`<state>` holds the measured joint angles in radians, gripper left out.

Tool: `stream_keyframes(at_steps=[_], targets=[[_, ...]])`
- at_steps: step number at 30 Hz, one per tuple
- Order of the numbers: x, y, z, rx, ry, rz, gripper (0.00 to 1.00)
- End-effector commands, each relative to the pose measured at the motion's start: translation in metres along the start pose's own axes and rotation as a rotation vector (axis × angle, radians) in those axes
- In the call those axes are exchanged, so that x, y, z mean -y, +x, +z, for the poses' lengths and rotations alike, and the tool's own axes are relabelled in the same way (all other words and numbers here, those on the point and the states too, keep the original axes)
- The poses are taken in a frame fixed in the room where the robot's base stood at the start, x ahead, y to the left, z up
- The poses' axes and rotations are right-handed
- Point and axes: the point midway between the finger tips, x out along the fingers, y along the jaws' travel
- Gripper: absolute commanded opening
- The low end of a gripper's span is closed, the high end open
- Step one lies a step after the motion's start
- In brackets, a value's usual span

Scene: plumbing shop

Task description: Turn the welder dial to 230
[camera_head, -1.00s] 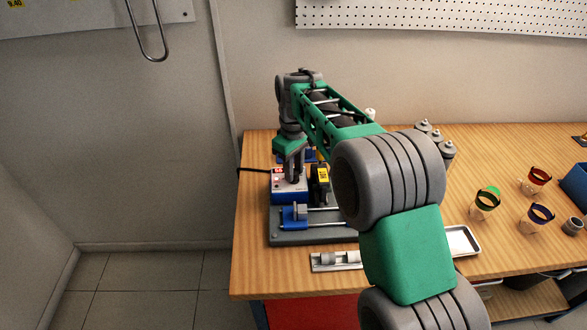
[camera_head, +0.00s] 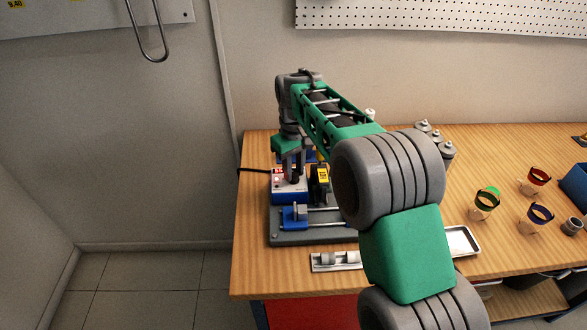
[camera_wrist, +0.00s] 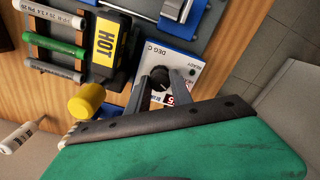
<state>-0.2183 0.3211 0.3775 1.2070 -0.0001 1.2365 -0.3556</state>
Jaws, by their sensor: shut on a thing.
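The welder (camera_head: 290,196) is a white-topped box with blue sides on the bench, under my arm. In the wrist view its white panel (camera_wrist: 187,66) reads "DEG C" and "READY". A black dial (camera_wrist: 159,76) sits on that panel. My gripper (camera_wrist: 160,82) is shut on the dial, one grey finger on each side. In the head view my gripper (camera_head: 292,170) points down onto the panel. A red display (camera_wrist: 169,101) is mostly hidden behind the fingers, so its full number cannot be read.
A black block labelled HOT (camera_wrist: 107,42) stands close beside the panel. A yellow-ended part (camera_wrist: 86,101) is near my gripper. Several pipes (camera_wrist: 52,43) lie in a rack. A blue clamp (camera_head: 295,217) sits in front of the welder.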

Motion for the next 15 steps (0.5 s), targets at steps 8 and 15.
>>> stream_keyframes(at_steps=[8, 15], targets=[[0.0001, -0.0007, -0.0001, 0.0, 0.22, 0.0, 0.0], [0.0, -0.0006, -0.0003, -0.001, 0.374, 0.0, 0.0]])
